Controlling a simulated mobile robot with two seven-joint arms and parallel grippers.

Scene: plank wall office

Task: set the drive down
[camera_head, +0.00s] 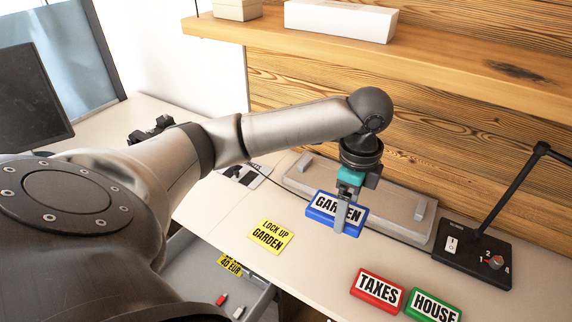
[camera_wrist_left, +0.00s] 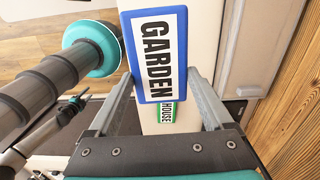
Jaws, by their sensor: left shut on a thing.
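The blue drive labelled GARDEN (camera_head: 325,206) is held by my left gripper (camera_head: 345,214) over the desk. My left gripper is shut on it, with a finger across its front in the head view. In the left wrist view the blue drive (camera_wrist_left: 155,50) sits between the two fingers with its label showing. It seems to be above the desk top; its underside is hidden. The red drive labelled TAXES (camera_head: 377,290) and the green drive labelled HOUSE (camera_head: 432,307) lie on the desk at the lower right. My right gripper is not identifiable in either view.
A yellow LOCK UP GARDEN note (camera_head: 270,235) lies on the desk (camera_head: 300,262). A grey docking bar (camera_head: 400,214) lies along the wall behind the drive. A black lamp base (camera_head: 472,256) stands right. An open drawer (camera_head: 205,272) holds small items. A shelf (camera_head: 450,62) hangs above.

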